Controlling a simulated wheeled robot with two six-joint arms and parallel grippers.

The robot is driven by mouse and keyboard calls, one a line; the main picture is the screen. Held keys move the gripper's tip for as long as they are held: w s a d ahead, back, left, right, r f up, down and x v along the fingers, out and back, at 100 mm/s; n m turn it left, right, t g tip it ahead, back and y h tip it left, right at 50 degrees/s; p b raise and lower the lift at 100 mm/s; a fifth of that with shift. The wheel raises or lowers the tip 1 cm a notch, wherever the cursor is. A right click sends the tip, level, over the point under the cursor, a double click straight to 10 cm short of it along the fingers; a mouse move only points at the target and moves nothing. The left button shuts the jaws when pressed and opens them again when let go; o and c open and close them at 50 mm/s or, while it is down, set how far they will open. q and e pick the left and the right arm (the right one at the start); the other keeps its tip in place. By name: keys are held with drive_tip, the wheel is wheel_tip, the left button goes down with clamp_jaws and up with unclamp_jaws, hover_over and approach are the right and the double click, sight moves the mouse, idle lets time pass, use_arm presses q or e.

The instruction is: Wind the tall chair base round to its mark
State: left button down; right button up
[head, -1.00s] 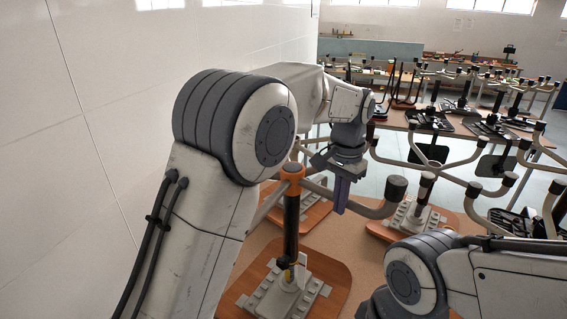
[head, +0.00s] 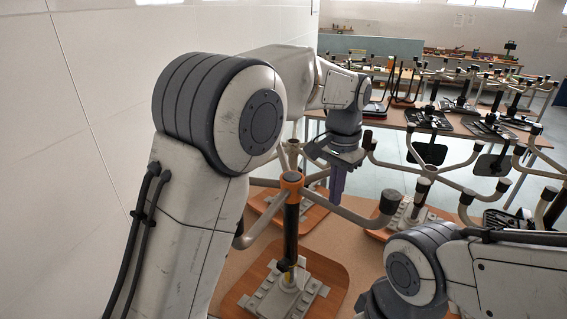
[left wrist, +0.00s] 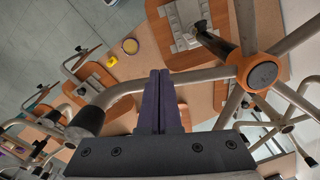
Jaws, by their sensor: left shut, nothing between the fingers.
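The tall chair base (head: 291,222) stands upright on a wooden board, with a dark column, an orange hub and grey arms with dark end caps. A small yellow patch (head: 285,264) shows low on its column. My left gripper (head: 337,186) has its purple fingers shut and empty, pointing down beside the arm that reaches right from the hub. In the left wrist view the fingers (left wrist: 165,100) cross in front of that arm, and the orange hub (left wrist: 262,74) is at the right. I cannot tell whether they touch it. My right gripper is out of view.
Another chair base (head: 421,190) stands close on the right, and more are crowded behind it. A table (head: 392,122) with upturned bases is farther back. A plain wall (head: 80,150) closes off the left. My right arm fills the lower right.

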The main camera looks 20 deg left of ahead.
use_arm(q)
wheel_tip(320, 180, up, 10)
drive_tip(key=shift+f, duration=0.25)
idle(0.5)
